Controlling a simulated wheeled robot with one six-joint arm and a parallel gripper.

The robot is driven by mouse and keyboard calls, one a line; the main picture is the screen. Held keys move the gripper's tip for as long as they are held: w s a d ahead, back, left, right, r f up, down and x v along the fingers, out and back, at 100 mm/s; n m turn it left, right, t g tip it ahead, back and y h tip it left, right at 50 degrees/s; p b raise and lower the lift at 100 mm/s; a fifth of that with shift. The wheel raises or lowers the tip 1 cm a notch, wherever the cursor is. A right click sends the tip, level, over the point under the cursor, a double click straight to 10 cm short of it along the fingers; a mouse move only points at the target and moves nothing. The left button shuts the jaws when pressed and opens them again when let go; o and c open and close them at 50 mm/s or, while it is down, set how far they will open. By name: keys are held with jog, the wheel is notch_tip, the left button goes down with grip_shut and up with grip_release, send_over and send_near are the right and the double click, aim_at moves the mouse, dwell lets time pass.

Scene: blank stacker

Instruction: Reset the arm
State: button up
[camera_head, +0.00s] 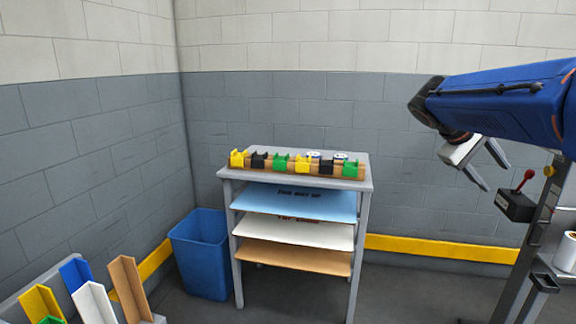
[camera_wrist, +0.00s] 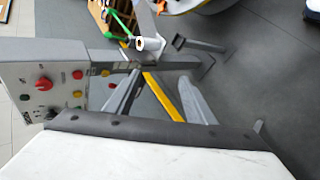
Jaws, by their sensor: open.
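My gripper (camera_head: 497,178) hangs at the upper right of the head view, at the end of my blue arm. Its two grey fingers point down and to the right and stand apart with nothing between them. The wrist view also shows my gripper (camera_wrist: 160,80) with its fingers spread and empty, above the floor and a yellow strip. The white gripper body fills the lower part of that view.
A grey shelf stand (camera_head: 228,174) holds colored blocks on top and sheets below. A blue bin (camera_head: 200,255) stands beside it. A black box with a red-knobbed lever (camera_head: 516,206) is near my gripper at right. A button panel (camera_wrist: 40,85) is close at left in the wrist view.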

jog(key=s+a+f+m+t+y, duration=0.2)
jog(key=s+a+f+y, duration=0.7)
jog(key=s+a+f, duration=1.2)
jog(key=s+f+t, duration=0.2)
jog(key=s, duration=0.2)
jog(key=shift+y, duration=0.4)
